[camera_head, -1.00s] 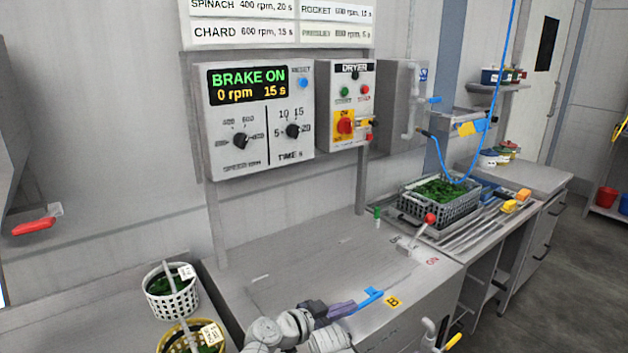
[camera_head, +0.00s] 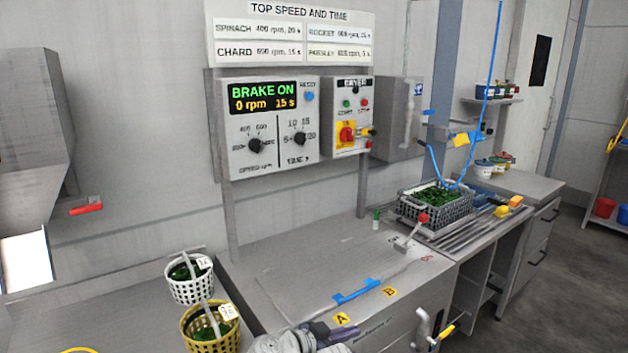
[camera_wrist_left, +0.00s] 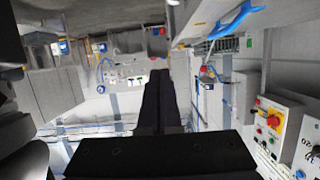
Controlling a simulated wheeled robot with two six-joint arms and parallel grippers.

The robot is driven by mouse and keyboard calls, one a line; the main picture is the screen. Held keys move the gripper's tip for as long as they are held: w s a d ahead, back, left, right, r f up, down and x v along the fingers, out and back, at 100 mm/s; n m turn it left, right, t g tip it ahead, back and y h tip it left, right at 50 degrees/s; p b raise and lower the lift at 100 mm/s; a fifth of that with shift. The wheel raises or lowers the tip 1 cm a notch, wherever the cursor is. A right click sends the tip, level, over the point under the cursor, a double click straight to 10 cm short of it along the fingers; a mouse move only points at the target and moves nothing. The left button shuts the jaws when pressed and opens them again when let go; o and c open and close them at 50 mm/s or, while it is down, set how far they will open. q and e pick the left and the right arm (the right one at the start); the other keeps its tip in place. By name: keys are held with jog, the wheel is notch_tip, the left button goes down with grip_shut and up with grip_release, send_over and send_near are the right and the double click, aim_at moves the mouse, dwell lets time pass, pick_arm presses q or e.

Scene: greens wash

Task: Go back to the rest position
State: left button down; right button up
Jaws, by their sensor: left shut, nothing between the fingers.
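My left gripper (camera_head: 345,332) is at the bottom edge of the head view, low in front of the steel machine top. In the left wrist view its two dark fingers (camera_wrist_left: 160,95) lie together with nothing between them. The blue handle (camera_head: 357,291) on the machine's lid is just beyond the gripper and apart from it. It seems to show at the top of the left wrist view too (camera_wrist_left: 238,18). My right gripper is in neither view.
The control panel (camera_head: 268,125) reads "BRAKE ON, 0 rpm, 15 s". A white basket (camera_head: 190,290) and a yellow basket (camera_head: 210,345) of greens stand left of the machine. A grey crate of greens (camera_head: 436,216) sits on the right counter. A red-knobbed lever (camera_head: 423,218) rises from the machine top.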

pick_arm(q)
jog(key=s+a+f+n+g+y, duration=0.4)
jog(key=a+f+n+y, duration=0.15)
jog(key=a+f, duration=0.55)
jog(key=s+a+f+n+g+y, duration=0.2)
jog(key=a+n+y, duration=0.1)
jog(key=a, duration=0.4)
jog(key=s+a+f+n+g+y, duration=0.1)
jog(key=s+a+f+n+y, duration=0.2)
jog(key=a, duration=0.4)
jog(key=s+d+r+m+g+y+p, duration=0.1)
jog(key=s+d+r+m+p, duration=0.2)
jog(key=d+r+p, duration=0.6)
jog(key=shift+s+d+r+m, duration=0.35)
jog(key=shift+s+d+r, duration=0.35)
jog(key=shift+s+d, duration=0.4)
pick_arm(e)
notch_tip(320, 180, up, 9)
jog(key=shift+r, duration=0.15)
pick_arm(q)
jog(key=shift+y, duration=0.25)
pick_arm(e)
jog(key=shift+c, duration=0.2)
